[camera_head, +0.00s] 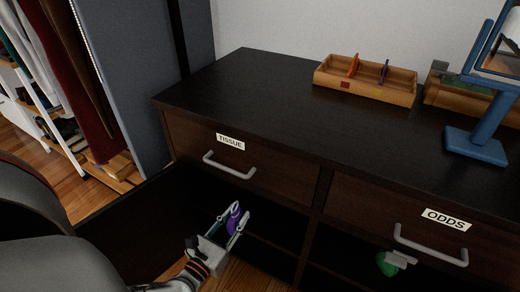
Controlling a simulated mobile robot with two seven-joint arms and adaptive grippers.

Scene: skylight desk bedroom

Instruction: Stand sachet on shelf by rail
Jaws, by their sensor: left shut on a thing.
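My left gripper (233,213) comes in from the lower left, in front of the open space under the TISSUE drawer. It is shut on a small purple sachet (234,217), which stands up between its two fingers. The dark shelf space (275,228) lies behind and to the right of the gripper. No gap or contact between sachet and shelf can be made out. A green item (387,264) with a pale grey piece beside it shows in the right compartment under the ODDS drawer. I cannot tell whether the grey piece is a rail.
A dark open door panel (135,228) stands left of the gripper. Drawer handles (229,165) jut out above it. A dark upright divides the two compartments. On top are a wooden tray (365,83) and a blue stand (477,146); the front left top is clear.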

